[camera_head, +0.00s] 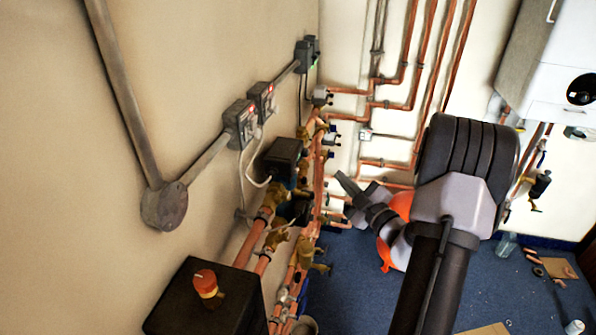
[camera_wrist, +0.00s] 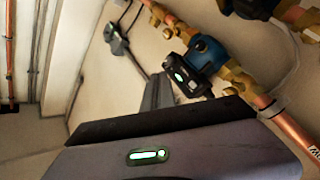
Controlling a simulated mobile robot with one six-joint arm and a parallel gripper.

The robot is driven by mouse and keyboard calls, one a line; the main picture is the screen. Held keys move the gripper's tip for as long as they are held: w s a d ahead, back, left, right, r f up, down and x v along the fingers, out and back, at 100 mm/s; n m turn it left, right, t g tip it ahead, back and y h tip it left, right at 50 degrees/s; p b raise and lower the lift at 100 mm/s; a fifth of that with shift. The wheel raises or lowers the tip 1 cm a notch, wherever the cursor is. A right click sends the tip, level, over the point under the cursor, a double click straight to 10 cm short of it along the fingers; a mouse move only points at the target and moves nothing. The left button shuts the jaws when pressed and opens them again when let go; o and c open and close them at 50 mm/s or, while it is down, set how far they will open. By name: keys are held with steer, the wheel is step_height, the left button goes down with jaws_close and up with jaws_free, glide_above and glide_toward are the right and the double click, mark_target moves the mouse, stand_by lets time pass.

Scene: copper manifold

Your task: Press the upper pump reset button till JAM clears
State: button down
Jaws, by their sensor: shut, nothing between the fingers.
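In the head view a black pump head (camera_head: 283,158) with a white cable sits on the copper pipes by the left wall. A second dark pump (camera_head: 293,208) shows partly just below it. My gripper (camera_head: 342,178) is shut and empty, right of the pumps and apparently apart from them. In the wrist view the fingers (camera_wrist: 158,94) point towards a pump with a blue body (camera_wrist: 205,53) and a black face (camera_wrist: 186,77) with a small lit spot. Another dark pump (camera_wrist: 248,8) is cut off at the top. I cannot tell which is upper, nor read JAM or a button.
Brass valves (camera_head: 312,252) and copper pipes crowd the wall around the pumps. A black box with a red knob (camera_head: 205,282) stands in front at the lower left. A white boiler (camera_head: 550,75) hangs at the right. Blue floor (camera_head: 350,290) is open below my arm.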

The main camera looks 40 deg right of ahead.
mark_target(296, 170)
steer(key=w+a, duration=0.5)
steer(key=w, duration=0.1)
steer(key=shift+a, duration=0.2)
steer(key=shift+p, duration=0.3)
stand_by(1.6)
steer(key=shift+w+a+p, duration=0.25)
steer(key=shift+w+p, duration=0.15)
steer(key=shift+w+a+p, duration=0.3)
stand_by(0.8)
steer(key=shift+s+d, duration=0.55)
steer(key=shift+s, duration=0.1)
